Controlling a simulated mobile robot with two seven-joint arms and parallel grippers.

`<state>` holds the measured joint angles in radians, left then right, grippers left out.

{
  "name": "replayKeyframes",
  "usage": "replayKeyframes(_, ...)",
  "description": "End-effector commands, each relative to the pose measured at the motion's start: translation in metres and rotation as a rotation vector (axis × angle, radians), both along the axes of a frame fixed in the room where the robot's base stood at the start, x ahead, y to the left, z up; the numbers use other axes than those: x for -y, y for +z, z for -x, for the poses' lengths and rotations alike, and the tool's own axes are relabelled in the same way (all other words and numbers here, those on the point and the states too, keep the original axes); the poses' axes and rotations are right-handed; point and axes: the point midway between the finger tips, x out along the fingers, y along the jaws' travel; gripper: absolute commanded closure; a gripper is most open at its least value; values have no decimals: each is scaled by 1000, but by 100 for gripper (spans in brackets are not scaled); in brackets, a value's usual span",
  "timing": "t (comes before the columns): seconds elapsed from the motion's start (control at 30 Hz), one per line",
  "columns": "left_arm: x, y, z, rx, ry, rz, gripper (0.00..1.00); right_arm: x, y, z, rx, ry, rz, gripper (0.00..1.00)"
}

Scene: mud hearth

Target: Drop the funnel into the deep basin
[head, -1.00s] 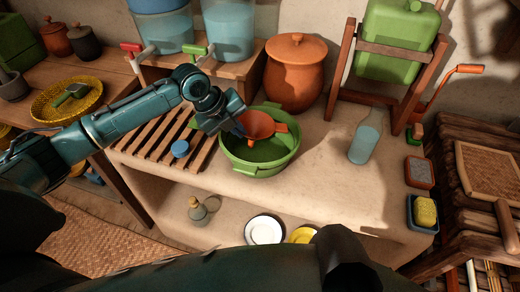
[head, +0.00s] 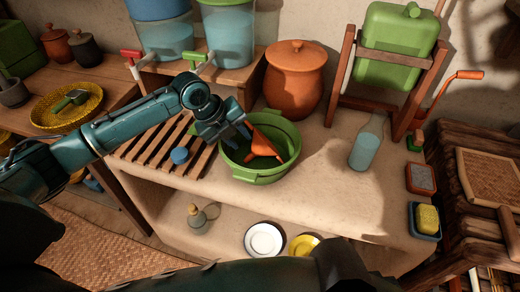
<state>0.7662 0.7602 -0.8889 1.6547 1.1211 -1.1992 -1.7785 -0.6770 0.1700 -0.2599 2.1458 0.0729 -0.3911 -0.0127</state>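The orange funnel (head: 264,147) is inside the green deep basin (head: 258,175), tipped steeply on its side. Its lower part is down in the bowl and its upper edge is close to my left fingertips. The basin has two side handles and sits on the clay counter. My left gripper (head: 244,130) is over the basin's upper left rim; its fingers look parted and the funnel appears loose from them. Any slight contact between them is hard to make out. My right gripper does not show.
A glass bottle (head: 366,145) is to the right, with bare counter between.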

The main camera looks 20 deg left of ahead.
Motion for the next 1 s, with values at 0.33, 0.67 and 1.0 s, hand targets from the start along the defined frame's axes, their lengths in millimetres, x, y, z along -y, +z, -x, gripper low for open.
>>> replayKeyframes(0.33, -22, 54, 17, 6, 2, -2, 73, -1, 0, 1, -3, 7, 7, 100)
replayKeyframes(0.67, -42, 107, 35, 3, 1, 0, 73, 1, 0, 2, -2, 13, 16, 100)
replayKeyframes(1.0, -46, 116, 39, 1, 0, 0, 73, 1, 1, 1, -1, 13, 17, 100)
